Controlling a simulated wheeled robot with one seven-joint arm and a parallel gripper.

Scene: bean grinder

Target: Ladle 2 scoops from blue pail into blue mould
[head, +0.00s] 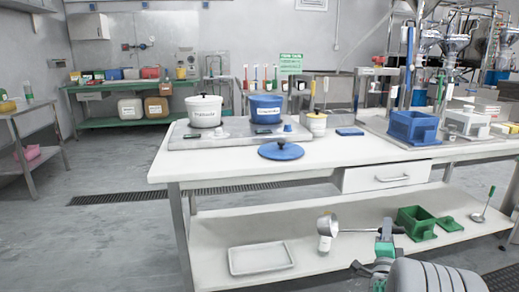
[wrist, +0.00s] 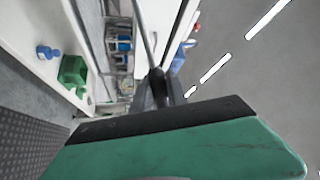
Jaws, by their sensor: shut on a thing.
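The blue pail (head: 265,110) stands on a grey tray at the back of the white table, with its lid off. Its blue lid (head: 281,151) lies on the table in front. The blue mould (head: 412,127) stands at the table's right. My gripper (head: 385,240), with green fingers, is in front of the table at lower-shelf height, below and well short of pail and mould. It is shut on the dark handle of a ladle (head: 328,225), whose metal bowl points left. In the wrist view the ladle's handle (wrist: 161,85) runs away from the fingers. The bowl's contents cannot be made out.
A white pot (head: 203,111) stands left of the pail. On the lower shelf are a white tray (head: 261,258), a green mould (head: 416,222) and another ladle (head: 482,207). The table edge and drawer (head: 387,176) lie above my gripper. The front left tabletop is clear.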

